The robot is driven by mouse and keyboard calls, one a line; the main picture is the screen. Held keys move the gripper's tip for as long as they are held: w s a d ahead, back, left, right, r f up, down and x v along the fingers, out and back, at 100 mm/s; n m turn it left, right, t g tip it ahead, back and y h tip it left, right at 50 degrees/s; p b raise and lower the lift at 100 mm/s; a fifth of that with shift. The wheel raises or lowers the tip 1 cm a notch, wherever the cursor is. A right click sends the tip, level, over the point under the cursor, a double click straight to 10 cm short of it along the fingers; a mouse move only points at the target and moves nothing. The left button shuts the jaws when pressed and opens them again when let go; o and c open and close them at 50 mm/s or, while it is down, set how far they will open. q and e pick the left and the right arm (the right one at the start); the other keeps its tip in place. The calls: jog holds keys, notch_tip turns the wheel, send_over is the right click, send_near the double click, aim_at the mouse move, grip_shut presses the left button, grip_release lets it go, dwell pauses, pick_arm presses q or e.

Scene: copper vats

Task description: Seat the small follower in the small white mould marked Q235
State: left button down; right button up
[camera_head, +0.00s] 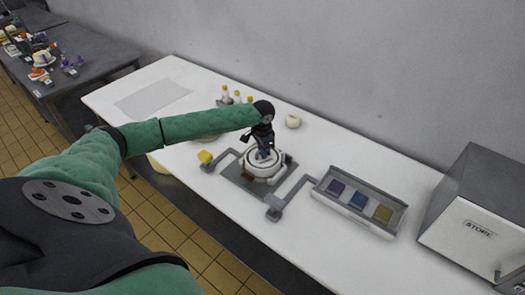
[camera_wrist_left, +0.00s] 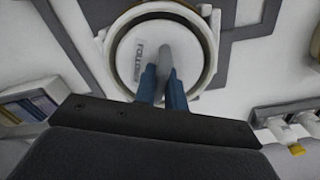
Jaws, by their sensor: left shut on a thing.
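My left gripper (camera_head: 264,153) points down over the white round mould (camera_head: 263,171) on the grey frame plate. In the left wrist view my left gripper (camera_wrist_left: 163,88) has its blue fingers shut on the grey upright grip of the follower (camera_wrist_left: 130,62), a white disc with partly readable lettering. The disc shows inside the circle of the mould's rim (camera_wrist_left: 211,42), with a darker gap around it. I cannot tell how deep it sits or whether it touches. No Q235 mark is readable. My right gripper is not in view.
A tray (camera_head: 398,222) with purple, blue and yellow squares lies right of the frame, and a grey-white STORE box (camera_head: 469,251) beyond it. Yellow-topped bottles (camera_head: 237,96) and a white round item (camera_head: 293,121) stand behind. The front right tabletop is clear.

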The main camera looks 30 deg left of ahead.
pick_arm(q)
jog(key=shift+f, duration=0.1)
jog(key=c, duration=1.4)
grip_release()
